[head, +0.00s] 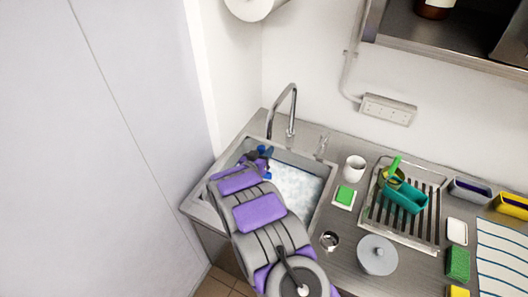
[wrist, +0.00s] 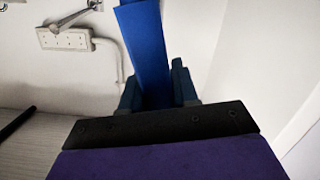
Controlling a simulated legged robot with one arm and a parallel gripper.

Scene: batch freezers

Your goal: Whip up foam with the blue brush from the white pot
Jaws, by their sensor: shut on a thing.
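My gripper (wrist: 157,84) is shut on the blue brush (wrist: 146,42), whose flat blue handle rises between the two fingers in the wrist view. In the head view my arm reaches over the sink, and small blue parts (head: 264,150) show at its end, by the basin's left side. The brush's bristles cannot be made out. The sink basin (head: 327,165) holds pale water with white foam patches (head: 297,188). The white pot (head: 355,168) stands upright on the counter just right of the sink, apart from my gripper.
A tap (head: 290,110) arches over the sink's back. A green sponge (head: 346,195) lies beside the pot. A drying rack (head: 432,215) holds a teal container (head: 405,196). A grey lidded pot (head: 378,255) stands in front. A wall closes off the left; a shelf (head: 450,40) hangs upper right.

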